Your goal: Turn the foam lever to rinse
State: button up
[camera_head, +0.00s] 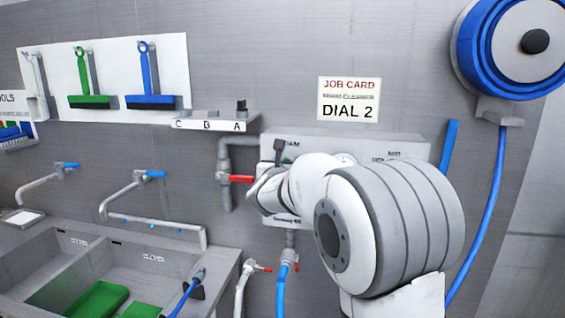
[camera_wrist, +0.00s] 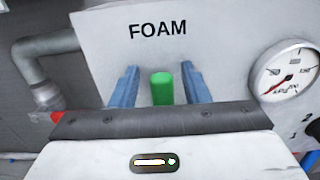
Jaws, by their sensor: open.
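In the wrist view, a green upright lever (camera_wrist: 162,90) stands on a light panel (camera_wrist: 105,45) under the word FOAM. My gripper (camera_wrist: 161,80) is open, with one blue finger on each side of the lever. A gap shows between each finger and the lever. The lever's lower end is hidden behind the gripper body. In the head view, the panel (camera_head: 408,146) is on the wall, and my arm covers its middle. The lever cannot be made out clearly there.
A pressure gauge (camera_wrist: 285,72) is right of the lever. A red-handled valve (camera_head: 236,179) on a grey pipe is left of the panel. A job card (camera_head: 348,99) reads DIAL 2. Sinks (camera_head: 60,258) stand at lower left; a blue hose reel (camera_head: 520,45) hangs at upper right.

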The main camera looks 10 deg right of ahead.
jog(key=shift+c, duration=0.3)
grip_shut()
